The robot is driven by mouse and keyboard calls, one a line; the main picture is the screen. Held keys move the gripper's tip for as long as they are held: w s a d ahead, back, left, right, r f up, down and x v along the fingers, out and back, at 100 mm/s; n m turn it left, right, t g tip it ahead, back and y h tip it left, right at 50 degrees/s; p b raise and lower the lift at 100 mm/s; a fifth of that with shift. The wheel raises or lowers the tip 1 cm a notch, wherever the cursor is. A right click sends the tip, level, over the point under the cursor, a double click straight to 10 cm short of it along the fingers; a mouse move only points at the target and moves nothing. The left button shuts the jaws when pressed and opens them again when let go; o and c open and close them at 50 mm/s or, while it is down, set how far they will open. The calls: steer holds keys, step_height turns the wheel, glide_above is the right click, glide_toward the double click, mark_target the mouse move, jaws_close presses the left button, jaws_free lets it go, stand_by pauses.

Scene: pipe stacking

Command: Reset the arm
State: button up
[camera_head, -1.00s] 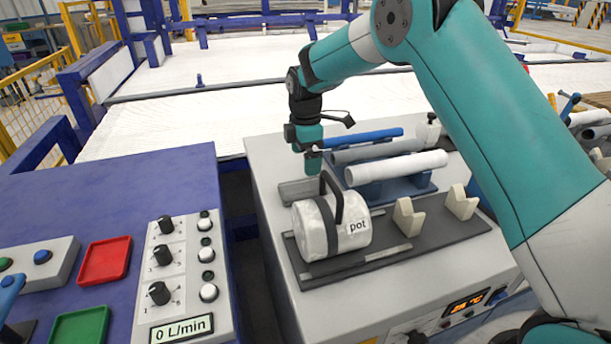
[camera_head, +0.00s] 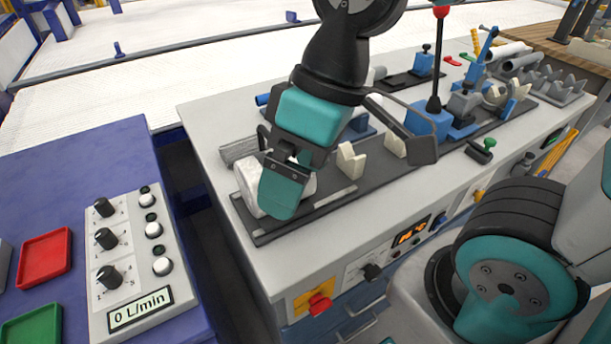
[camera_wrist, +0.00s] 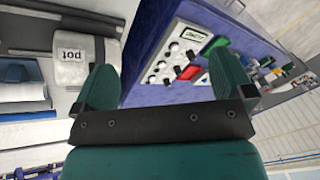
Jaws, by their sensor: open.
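My gripper (camera_head: 283,185) hangs in front of the white pot (camera_head: 247,188) in the head view and hides most of it. In the wrist view my gripper (camera_wrist: 167,78) has its two teal fingers wide apart with nothing between them. The pot, with its "pot" label, shows at the left of the wrist view (camera_wrist: 72,72), outside the fingers. It lies on a dark base plate (camera_head: 322,200) on the grey bench. My arm is bent in close above the bench.
Cream V-supports (camera_head: 351,163) stand right of the pot. A red-knobbed lever (camera_head: 436,60) and blue fixtures rise farther right. A control panel (camera_head: 128,252) reading "0 L/min", a red tray (camera_head: 45,258) and a green tray (camera_head: 30,328) lie on the blue table at left.

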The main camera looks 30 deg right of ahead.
steer(key=r+p, duration=0.1)
steer(key=s+r+p, duration=0.1)
steer(key=r+p, duration=0.1)
steer(key=shift+s+r+m, duration=0.1)
steer(key=shift+s+m, duration=0.2)
stand_by(1.0)
